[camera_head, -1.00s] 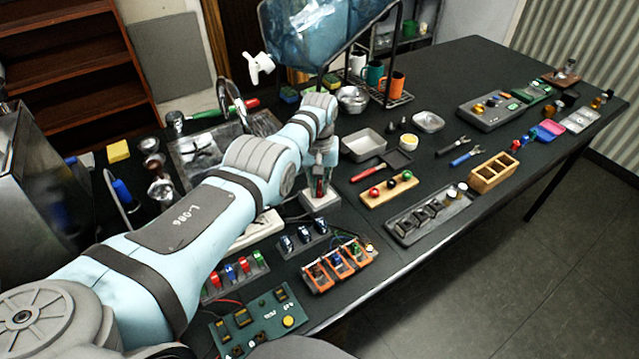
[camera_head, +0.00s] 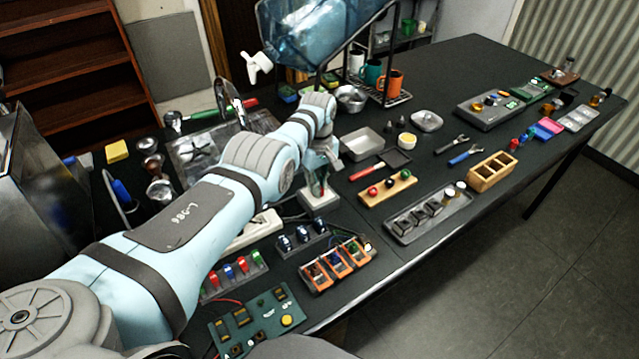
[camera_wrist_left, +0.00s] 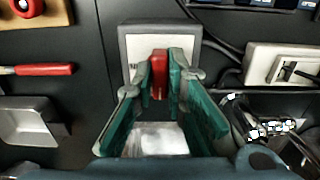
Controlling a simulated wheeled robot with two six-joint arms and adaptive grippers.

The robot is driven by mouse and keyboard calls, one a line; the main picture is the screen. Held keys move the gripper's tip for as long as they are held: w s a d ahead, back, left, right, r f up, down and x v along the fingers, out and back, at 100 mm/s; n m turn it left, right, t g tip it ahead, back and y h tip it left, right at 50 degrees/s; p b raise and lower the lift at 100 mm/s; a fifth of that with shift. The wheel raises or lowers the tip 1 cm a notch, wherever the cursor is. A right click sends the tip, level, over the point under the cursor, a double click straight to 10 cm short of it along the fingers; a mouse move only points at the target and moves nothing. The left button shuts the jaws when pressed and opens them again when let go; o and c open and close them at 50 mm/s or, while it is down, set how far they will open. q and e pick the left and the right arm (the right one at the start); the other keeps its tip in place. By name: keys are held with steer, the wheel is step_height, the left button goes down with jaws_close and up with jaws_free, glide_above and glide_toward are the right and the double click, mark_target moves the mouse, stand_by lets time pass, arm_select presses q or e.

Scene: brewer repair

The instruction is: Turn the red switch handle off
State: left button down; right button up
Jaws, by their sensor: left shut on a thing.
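The red switch handle (camera_wrist_left: 159,75) stands up from a white-topped, grey-sided switch box on the table. In the left wrist view the box (camera_wrist_left: 132,45) lies beyond the fingers; in the head view the box (camera_head: 320,200) is below my left gripper. My left gripper (camera_wrist_left: 160,78) is shut on the red handle, with one green finger on each side. In the head view my left gripper (camera_head: 318,178) hides most of the handle. The handle's on or off position cannot be read. My right gripper is not in view.
A white power strip (camera_head: 252,230) and cables lie left. Blue switches (camera_head: 301,240) stand in front.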

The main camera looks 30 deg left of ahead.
arm_select(q)
steer(key=shift+w+a+r, duration=0.15)
steer(key=c, duration=1.7)
jaws_free()
steer(key=shift+o, duration=0.5)
steer(key=shift+a, duration=0.1)
steer(key=shift+r, duration=0.15)
step_height(320, 180, up, 12)
steer(key=shift+f, duration=0.25)
